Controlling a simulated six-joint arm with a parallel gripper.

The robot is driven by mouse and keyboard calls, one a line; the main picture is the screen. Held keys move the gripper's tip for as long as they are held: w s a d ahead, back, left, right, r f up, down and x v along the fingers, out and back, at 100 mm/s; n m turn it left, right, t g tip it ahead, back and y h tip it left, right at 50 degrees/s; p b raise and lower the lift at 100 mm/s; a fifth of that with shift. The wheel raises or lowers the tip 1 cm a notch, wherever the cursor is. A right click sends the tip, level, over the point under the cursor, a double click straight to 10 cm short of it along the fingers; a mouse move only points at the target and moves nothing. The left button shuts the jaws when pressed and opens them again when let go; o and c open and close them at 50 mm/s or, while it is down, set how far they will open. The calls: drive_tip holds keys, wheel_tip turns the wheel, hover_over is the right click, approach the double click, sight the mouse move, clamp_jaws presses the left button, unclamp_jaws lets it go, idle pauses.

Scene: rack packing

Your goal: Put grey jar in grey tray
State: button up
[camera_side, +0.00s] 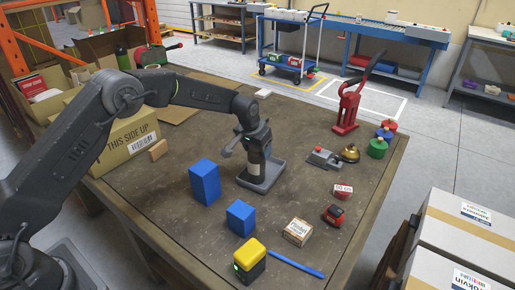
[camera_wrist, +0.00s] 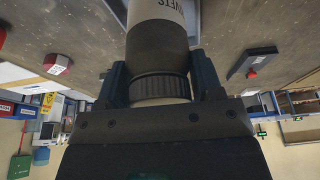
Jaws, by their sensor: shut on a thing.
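My gripper (camera_side: 252,142) points down over the grey tray (camera_side: 264,186) near the middle of the table. It is shut on the grey jar (camera_side: 256,157), which looks upright. In the wrist view the jar (camera_wrist: 160,45) shows a grey body, a pale band with dark lettering and a dark ribbed part between the two fingers (camera_wrist: 161,88). The jar's lower end is over or inside the tray; I cannot tell whether it touches the tray floor. Part of the tray's rim (camera_wrist: 118,10) shows beside the jar in the wrist view.
Two blue blocks (camera_side: 205,182) (camera_side: 240,218) stand left and in front of the tray. A grey metal device (camera_side: 324,158) and a brass bell (camera_side: 349,154) lie to the right. A yellow-topped box (camera_side: 249,258) and a small carton (camera_side: 298,231) are nearer the front edge.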

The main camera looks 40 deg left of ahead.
drive_tip(key=o, duration=1.4)
drive_tip(key=shift+o, duration=0.2)
drive_tip(key=shift+r, duration=0.5)
drive_tip(key=v, duration=1.2)
drive_tip(key=s+a+r+t, duration=0.1)
drive_tip(key=s+r, duration=1)
drive_tip(key=s, duration=0.6)
drive_tip(key=s+f+t, duration=0.1)
drive_tip(key=s+f, duration=0.1)
drive_tip(key=s, duration=1.8)
drive_tip(key=shift+s+a+f, duration=0.25)
drive_tip(key=shift+s+a, duration=0.05)
drive_tip(key=shift+s, duration=0.05)
